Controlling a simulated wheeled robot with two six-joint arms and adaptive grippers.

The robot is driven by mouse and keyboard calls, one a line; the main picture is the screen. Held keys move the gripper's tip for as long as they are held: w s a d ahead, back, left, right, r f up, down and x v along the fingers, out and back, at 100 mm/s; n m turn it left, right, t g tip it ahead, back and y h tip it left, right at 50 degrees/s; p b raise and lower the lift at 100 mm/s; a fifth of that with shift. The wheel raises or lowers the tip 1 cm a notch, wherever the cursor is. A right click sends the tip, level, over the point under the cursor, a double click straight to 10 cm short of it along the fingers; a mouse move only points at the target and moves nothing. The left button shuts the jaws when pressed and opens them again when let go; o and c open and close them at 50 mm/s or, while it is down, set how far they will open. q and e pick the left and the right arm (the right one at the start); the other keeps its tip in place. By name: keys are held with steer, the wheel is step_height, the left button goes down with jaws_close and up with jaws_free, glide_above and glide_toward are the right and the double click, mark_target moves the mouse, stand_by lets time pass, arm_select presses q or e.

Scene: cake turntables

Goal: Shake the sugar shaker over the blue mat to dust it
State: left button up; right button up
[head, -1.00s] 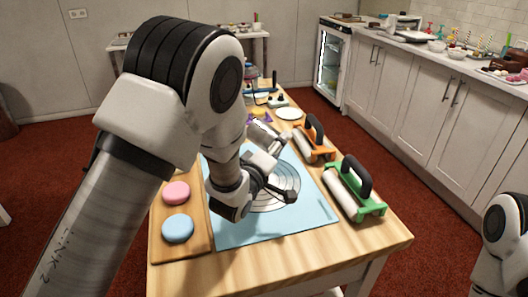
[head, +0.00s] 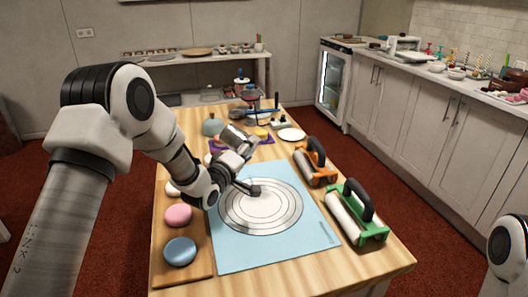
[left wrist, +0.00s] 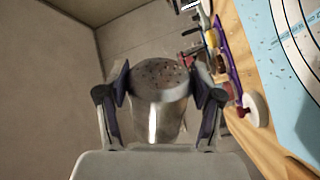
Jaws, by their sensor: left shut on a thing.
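The sugar shaker (left wrist: 158,108) is a shiny metal cylinder with a perforated lid, seen in the left wrist view between the fingers of my left gripper (left wrist: 158,95). My left gripper is shut on its sides. In the head view the shaker (head: 235,136) appears tilted, above the table near the far-left edge of the blue mat. The blue mat (head: 240,247) lies flat on the wooden table, with pale concentric rings at its middle. My left wrist partly covers its left edge. My right gripper is out of view.
A wooden board (head: 175,283) with pink and blue rounds lies left of the mat. Green (head: 369,230) and orange (head: 318,181) rollers stand to its right. A white plate (head: 291,135) and other items crowd the far end. My right arm shows at the right edge.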

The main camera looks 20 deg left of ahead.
arm_select(q)
steer(key=s+d+f+b, duration=0.1)
steer(key=s+d, duration=0.3)
steer(key=s, duration=0.1)
steer(key=shift+s+f, duration=0.2)
steer(key=shift+d, duration=0.1)
